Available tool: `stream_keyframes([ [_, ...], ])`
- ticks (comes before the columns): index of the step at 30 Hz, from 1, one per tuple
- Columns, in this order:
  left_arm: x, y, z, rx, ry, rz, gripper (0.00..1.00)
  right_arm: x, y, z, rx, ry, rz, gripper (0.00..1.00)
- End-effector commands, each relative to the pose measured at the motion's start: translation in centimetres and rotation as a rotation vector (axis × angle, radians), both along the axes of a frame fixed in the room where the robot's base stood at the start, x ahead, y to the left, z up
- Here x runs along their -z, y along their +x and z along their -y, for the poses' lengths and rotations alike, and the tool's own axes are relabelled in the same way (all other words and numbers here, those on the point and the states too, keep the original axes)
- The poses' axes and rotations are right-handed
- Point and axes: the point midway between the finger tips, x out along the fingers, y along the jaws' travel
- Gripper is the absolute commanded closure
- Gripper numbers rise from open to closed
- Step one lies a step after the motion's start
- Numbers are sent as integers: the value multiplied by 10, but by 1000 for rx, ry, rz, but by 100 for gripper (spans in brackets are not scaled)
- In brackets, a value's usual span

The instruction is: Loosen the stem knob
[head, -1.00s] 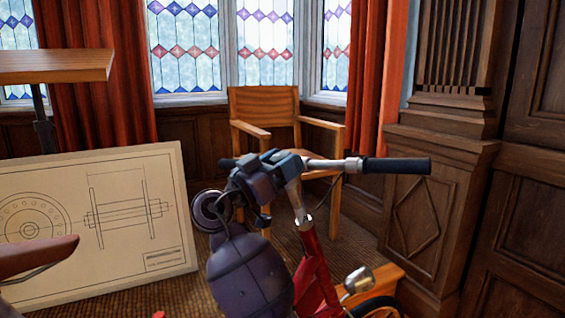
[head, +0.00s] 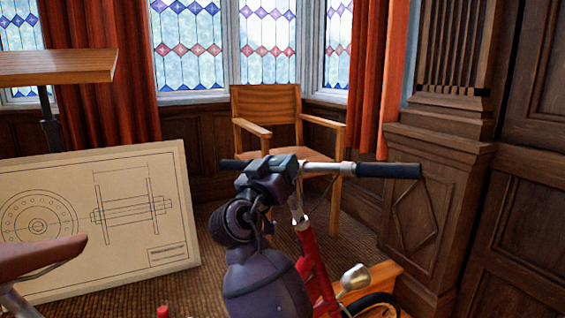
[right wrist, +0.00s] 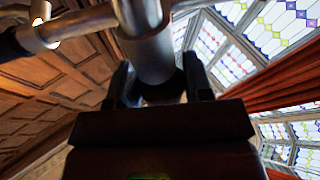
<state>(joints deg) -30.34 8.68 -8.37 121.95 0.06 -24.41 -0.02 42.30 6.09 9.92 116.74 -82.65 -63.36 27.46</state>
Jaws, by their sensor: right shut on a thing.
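A red bike (head: 315,268) stands in the middle of the head view, with a silver handlebar and a black grip (head: 388,170). Its silver stem (head: 298,208) rises from the red frame. My right gripper (head: 290,164) is at the handlebar's middle, beside the top of the stem. In the right wrist view, my gripper's two dark fingers (right wrist: 160,88) flank a dark part just below the silver stem (right wrist: 147,48). They are shut on this part, which appears to be the stem knob (right wrist: 166,90), mostly hidden by fingers and shadow. My left gripper is not in view.
A drawing board (head: 168,238) leans at the left, near a brown saddle-like thing (head: 35,258). A wooden tabletop (head: 55,66) stands behind. A wooden armchair (head: 265,105) is behind the bike. Dark panelling (head: 415,220) closes the right side.

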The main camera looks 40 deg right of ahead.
Motion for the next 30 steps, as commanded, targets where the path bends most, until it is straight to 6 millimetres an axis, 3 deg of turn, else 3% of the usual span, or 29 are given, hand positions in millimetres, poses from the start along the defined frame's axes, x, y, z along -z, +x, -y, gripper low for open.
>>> stream_keyframes([
  [8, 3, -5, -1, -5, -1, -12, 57, -1, 0, 0, -2, -2, 3, 78],
  [9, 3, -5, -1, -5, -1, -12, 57, -1, 0, 0, -2, -2, 3, 48],
  [13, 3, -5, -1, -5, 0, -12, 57, -1, 0, 0, -1, -2, 3, 28],
  [23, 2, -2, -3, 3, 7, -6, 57, 1, -1, -3, -2, -1, 1, 28],
  [30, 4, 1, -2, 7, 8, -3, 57, 13, -11, -29, -4, 1, -1, 28],
])
